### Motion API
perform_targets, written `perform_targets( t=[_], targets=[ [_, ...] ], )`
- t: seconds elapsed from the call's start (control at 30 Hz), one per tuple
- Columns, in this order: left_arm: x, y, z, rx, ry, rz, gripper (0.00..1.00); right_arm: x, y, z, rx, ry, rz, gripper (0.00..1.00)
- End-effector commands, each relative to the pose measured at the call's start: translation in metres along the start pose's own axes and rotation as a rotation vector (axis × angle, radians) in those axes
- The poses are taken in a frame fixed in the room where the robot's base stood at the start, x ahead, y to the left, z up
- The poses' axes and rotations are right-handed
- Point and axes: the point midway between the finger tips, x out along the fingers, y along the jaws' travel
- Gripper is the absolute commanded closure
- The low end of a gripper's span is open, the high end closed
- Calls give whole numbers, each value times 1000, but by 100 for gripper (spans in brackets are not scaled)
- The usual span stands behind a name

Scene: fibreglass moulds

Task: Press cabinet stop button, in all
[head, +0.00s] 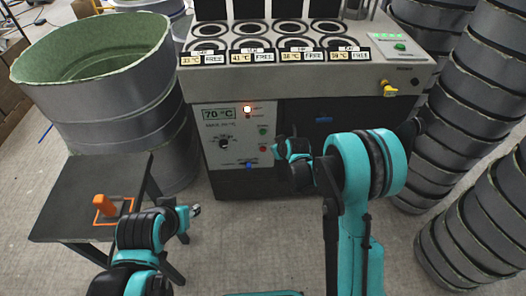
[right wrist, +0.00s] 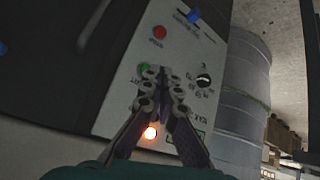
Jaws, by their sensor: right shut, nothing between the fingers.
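The cabinet's control panel (head: 236,140) has a red button (head: 263,149), a green button (head: 263,130) above it and a lit orange lamp (head: 247,110). In the right wrist view the red button (right wrist: 159,32) is uncovered, and the green button (right wrist: 143,67) is partly hidden by my fingertips. My right gripper (right wrist: 163,72) is shut and empty in front of the panel; contact cannot be told. In the head view it is just right of the buttons (head: 279,149). My left gripper (head: 195,210) is low at the left, away from the panel; its finger gap is too small to tell.
The panel also has a black knob (head: 223,143), a blue knob (head: 249,165) and a 70 °C display (head: 219,114). A small dark table (head: 75,200) with an orange object (head: 104,205) stands left. A large drum (head: 130,95) and stacked grey rings (head: 465,110) flank the cabinet.

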Motion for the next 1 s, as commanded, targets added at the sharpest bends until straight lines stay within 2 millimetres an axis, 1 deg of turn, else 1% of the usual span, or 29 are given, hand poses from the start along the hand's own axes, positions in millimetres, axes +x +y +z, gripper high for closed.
perform_targets(
  t=[0.03, 0.2, 0.3, 0.4, 0.5, 0.6, 0.73, 1.0],
  targets=[
    [1, 0, 0, 0, 0, 0, 60, 22, -4, 6, -16, 7, -4, 100],
    [2, 0, 1, 0, 0, 0, 60, 82, -18, 33, -72, 32, -17, 100],
    [2, 0, 2, 0, 0, 0, 60, 112, -28, 52, -102, 46, -23, 100],
    [3, 0, 2, 0, 0, 0, 60, 135, -36, 69, -127, 58, -27, 100],
    [3, 0, 2, 0, 0, 0, 60, 151, -43, 83, -145, 66, -30, 100],
    [3, 0, 2, 0, 0, 0, 60, 160, -47, 92, -155, 71, -32, 100],
    [3, 0, 2, 0, 0, 0, 60, 164, -49, 96, -161, 73, -33, 100],
    [3, 0, 2, 0, 0, 0, 60, 164, -49, 96, -161, 73, -33, 100]
  ],
)
